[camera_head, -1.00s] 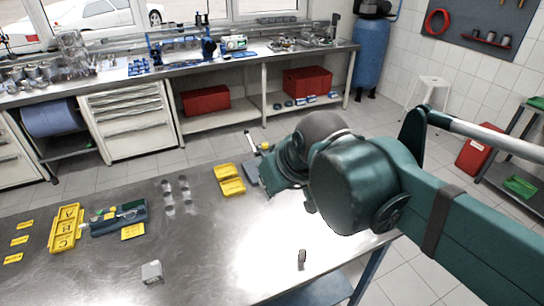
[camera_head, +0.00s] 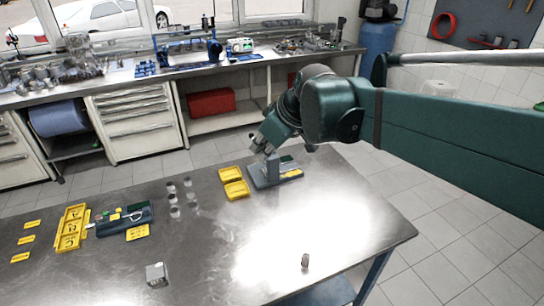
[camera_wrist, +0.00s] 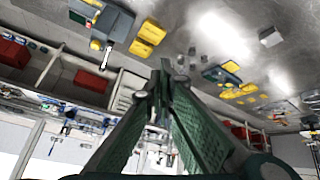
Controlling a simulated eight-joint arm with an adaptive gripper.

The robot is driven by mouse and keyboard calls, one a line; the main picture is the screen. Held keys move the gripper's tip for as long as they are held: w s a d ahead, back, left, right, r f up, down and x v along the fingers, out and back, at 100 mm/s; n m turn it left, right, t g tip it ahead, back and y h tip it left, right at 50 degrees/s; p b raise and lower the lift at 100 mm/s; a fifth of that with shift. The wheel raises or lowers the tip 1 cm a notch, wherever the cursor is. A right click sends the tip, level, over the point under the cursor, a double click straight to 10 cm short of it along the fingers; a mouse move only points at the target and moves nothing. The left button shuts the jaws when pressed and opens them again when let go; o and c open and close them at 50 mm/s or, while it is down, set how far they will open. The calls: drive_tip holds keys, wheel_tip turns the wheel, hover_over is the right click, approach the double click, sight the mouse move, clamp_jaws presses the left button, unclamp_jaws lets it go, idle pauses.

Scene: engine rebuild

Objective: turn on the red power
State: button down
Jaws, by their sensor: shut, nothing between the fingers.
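A grey-blue device (camera_head: 264,178) with an upright block, a green panel and a yellow label stands on the metal table's far side. In the wrist view the device (camera_wrist: 116,24) is at the upper left. A small red spot (camera_wrist: 89,24) shows on it there; I cannot tell if this is the power control or its state. A white lever-like part (camera_wrist: 106,54) sticks out beside it. My gripper (camera_head: 260,152) is just above the device's left part in the head view; contact cannot be told. In the wrist view my gripper (camera_wrist: 166,70) has its fingertips together and empty.
Two yellow trays (camera_head: 236,190) lie left of the device. Several small cylinders (camera_head: 173,198), a yellow lettered tray (camera_head: 73,228) and a metal block (camera_head: 157,274) are farther left. A small dark part (camera_head: 305,261) lies near the front. The table's middle (camera_head: 230,235) is clear.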

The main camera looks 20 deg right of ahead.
drive_tip(key=w+d+f+n+t+y+p, duration=0.15)
drive_tip(key=w+d+n, duration=0.35)
drive_tip(key=w, duration=0.5)
drive_tip(key=w+d+f+n+y, duration=0.1)
drive_tip(key=w+d+f+n, duration=0.15)
drive_tip(key=w+d, duration=0.6)
drive_tip(key=w+d+f+n+t+y, duration=0.15)
drive_tip(key=w+d+n, duration=0.3)
drive_tip(key=w, duration=0.65)
wheel_tip(320, 180, down, 14)
drive_tip(key=shift+s+d+r+m+g, duration=0.15)
drive_tip(key=shift+d+m+g, duration=0.15)
drive_tip(key=shift+g, duration=0.1)
drive_tip(key=shift+w+f+b, duration=0.2)
drive_tip(key=shift+f+b, duration=0.2)
drive_tip(key=shift+f, duration=0.7)
drive_tip(key=shift+w+f+b, duration=0.15)
drive_tip(key=shift+f+b, duration=0.3)
drive_tip(key=shift+f, duration=0.6)
drive_tip(key=shift+w+f+b, duration=0.2)
drive_tip(key=shift+f+b, duration=0.2)
drive_tip(key=shift+f, duration=0.7)
drive_tip(key=shift+w+f+b, duration=0.2)
drive_tip(key=shift+f+b, duration=0.5)
drive_tip(key=shift+f, duration=0.35)
drive_tip(key=shift+w+f+b, duration=0.1)
drive_tip(key=shift+f+b, duration=0.5)
